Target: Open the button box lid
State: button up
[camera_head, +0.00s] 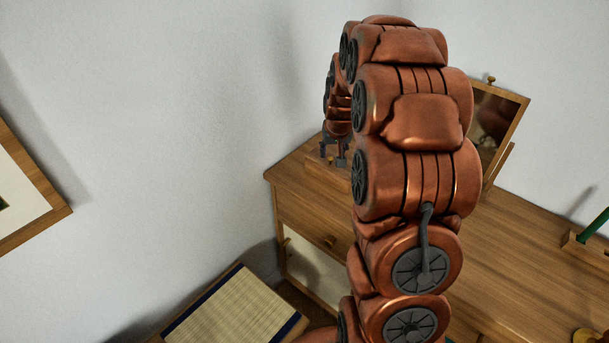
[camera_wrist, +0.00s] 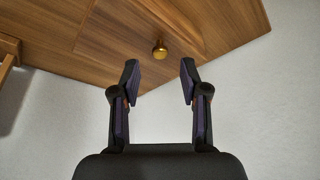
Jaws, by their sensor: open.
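The button box (camera_head: 322,174) is a small wooden box at the back left corner of the dresser top, partly hidden behind my arm and gripper. Its lid (camera_wrist: 150,25) looks closed in the wrist view. A round brass knob (camera_wrist: 160,50) stands on the lid. My gripper (camera_wrist: 159,74) is open and empty, with one finger to each side of the knob in the picture and the knob just beyond the fingertips. No contact shows. In the head view my gripper (camera_head: 334,153) is over the box, small and partly hidden.
A tilting mirror (camera_head: 497,115) stands behind my arm on the dresser (camera_head: 510,260). A wooden tray with a green object (camera_head: 596,223) is at the right edge. A woven-top seat (camera_head: 230,312) is at lower left. White walls meet behind the box.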

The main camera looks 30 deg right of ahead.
jog(key=s+a+r+n+g+y+p, duration=0.1)
jog(key=s+a+r+p, duration=0.1)
jog(key=s+a+r, duration=0.3)
jog(key=s+a+r+n+g+p, duration=0.1)
jog(key=s+a+r, duration=0.5)
jog(key=s+a, duration=0.4)
jog(key=shift+a+r+n+g+y+p, duration=0.2)
jog(key=shift+a+n+g+y+p, duration=0.15)
jog(key=shift+a, duration=1)
jog(key=shift+d, duration=0.1)
jog(key=m+g+b, duration=0.1)
jog(key=m, duration=0.6)
send_over(331, 158)
notch_tip(331, 158, down, 7)
jog(key=shift+r, duration=0.1)
jog(key=shift+f+p, duration=1.1)
jog(key=shift+f, duration=2.8)
grip_shut()
